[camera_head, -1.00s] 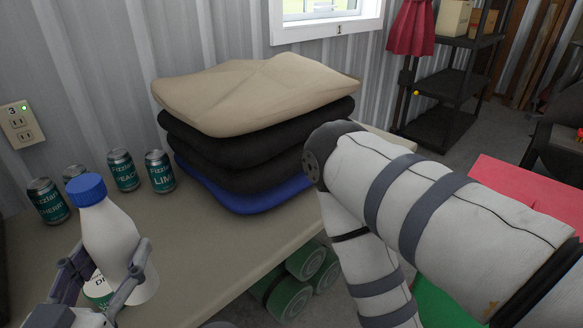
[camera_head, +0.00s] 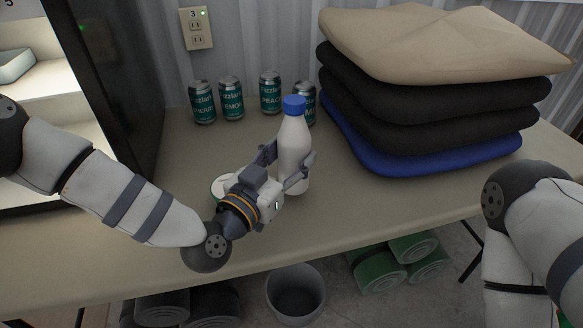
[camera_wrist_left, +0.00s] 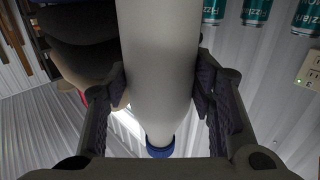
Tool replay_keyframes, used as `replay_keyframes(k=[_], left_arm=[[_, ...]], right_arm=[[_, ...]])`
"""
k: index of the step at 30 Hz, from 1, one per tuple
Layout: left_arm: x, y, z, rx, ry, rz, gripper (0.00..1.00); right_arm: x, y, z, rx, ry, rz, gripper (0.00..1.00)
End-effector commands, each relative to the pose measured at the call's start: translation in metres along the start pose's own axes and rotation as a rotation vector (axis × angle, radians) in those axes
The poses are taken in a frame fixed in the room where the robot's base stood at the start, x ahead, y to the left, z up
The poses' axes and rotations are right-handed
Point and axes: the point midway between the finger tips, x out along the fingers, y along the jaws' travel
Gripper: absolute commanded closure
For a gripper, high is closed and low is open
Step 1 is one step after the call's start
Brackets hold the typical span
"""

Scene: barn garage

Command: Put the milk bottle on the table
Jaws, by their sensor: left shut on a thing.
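The milk bottle (camera_head: 294,150) is white with a blue cap. It is upright in front of the rightmost can, over the beige table (camera_head: 390,205). My left gripper (camera_head: 283,168) is shut on its body, one finger on each side. In the left wrist view the bottle (camera_wrist_left: 158,60) runs between the fingers (camera_wrist_left: 158,90), its blue cap at the bottom of the picture. I cannot tell whether its base touches the table. My right arm shows at the right edge of the head view, but its gripper is out of the picture.
Several teal cans (camera_head: 231,97) stand along the wall. Folded cushions (camera_head: 430,105) are stacked to the right. A dark cabinet (camera_head: 105,80) stands at the left. A round white and green thing (camera_head: 222,187) is partly hidden behind my left gripper. A bin (camera_head: 295,292) and rolled mats (camera_head: 400,262) are below.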

Motion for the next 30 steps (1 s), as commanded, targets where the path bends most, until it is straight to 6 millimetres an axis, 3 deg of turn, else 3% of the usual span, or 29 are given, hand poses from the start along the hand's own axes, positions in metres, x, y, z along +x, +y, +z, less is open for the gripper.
replay_keyframes(k=[6,17,18,19,20,30], left_arm=[[0.004,-0.001,0.035,-0.001,0.0,0.0,0.93],[0.004,-0.001,0.036,0.001,0.004,0.001,0.93],[0.004,-0.001,0.036,0.001,0.002,0.001,0.41],[0.004,-0.001,0.036,0.001,0.002,0.001,0.34],[0.004,-0.001,0.036,0.001,0.003,0.001,0.3],[0.004,-0.001,0.029,0.002,0.006,0.0,0.3]], right_arm=[[0.011,0.0,0.005,-0.001,-0.029,0.002,0.6],[0.012,0.0,0.005,-0.001,-0.029,0.002,0.6],[0.011,0.0,0.005,-0.001,-0.028,0.002,0.6],[0.011,0.0,0.005,-0.001,-0.028,0.002,0.6],[0.011,0.0,0.005,-0.001,-0.028,0.002,0.6],[0.009,0.0,0.004,-0.001,-0.022,0.001,0.6]])
